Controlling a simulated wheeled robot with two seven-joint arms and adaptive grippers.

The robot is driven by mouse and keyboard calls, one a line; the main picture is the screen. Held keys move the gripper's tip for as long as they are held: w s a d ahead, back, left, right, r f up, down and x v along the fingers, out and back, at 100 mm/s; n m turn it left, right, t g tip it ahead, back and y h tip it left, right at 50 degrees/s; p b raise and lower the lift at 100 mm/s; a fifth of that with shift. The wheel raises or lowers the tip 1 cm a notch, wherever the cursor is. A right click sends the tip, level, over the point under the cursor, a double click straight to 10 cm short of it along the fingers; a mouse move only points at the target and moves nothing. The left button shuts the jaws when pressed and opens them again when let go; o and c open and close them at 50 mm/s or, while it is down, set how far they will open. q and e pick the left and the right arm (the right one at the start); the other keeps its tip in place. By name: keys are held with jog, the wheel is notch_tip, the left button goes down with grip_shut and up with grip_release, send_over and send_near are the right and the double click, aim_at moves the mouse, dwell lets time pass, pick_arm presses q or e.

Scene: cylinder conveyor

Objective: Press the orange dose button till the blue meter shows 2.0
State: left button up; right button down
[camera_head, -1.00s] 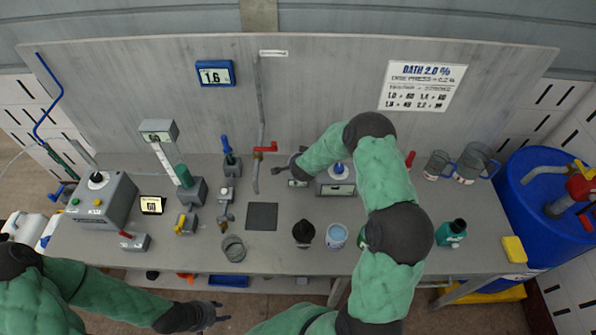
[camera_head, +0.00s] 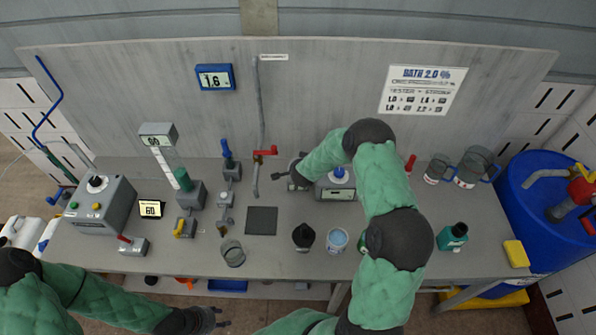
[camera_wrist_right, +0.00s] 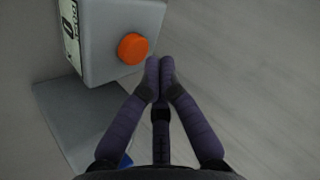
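The blue meter (camera_head: 215,77) on the back panel reads 1.6. In the right wrist view, the orange dose button (camera_wrist_right: 132,48) sits on the face of a pale grey box (camera_wrist_right: 115,14) with a small display. My right gripper (camera_wrist_right: 160,72) has its two fingertips together, just right of and below the button; contact cannot be told. In the head view my right gripper (camera_head: 281,175) reaches left past the grey box, and the button is hidden there. My left gripper (camera_head: 217,316) is at the bottom edge, low in front of the bench, its fingers apart and empty.
A dark square pad (camera_head: 261,220), a dark bottle (camera_head: 303,236) and a cup of blue liquid (camera_head: 337,240) stand near my right arm. A red-handled tap (camera_head: 265,154) rises just left of that gripper. A blue drum (camera_head: 520,185) stands at the right.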

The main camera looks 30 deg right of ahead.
jog(key=shift+f, duration=0.1)
dwell(0.5)
jog(key=shift+f+b, duration=0.35)
jog(key=shift+b, duration=0.1)
jog(key=shift+f+b, duration=0.45)
dwell(0.7)
jog(key=shift+r, duration=0.1)
jog(key=shift+r+p, duration=0.65)
jog(key=shift+r, duration=0.15)
jog(key=shift+r, duration=0.1)
jog(key=shift+r+p, duration=1.95)
jog(key=shift+r, duration=0.55)
jog(key=shift+f, duration=0.15)
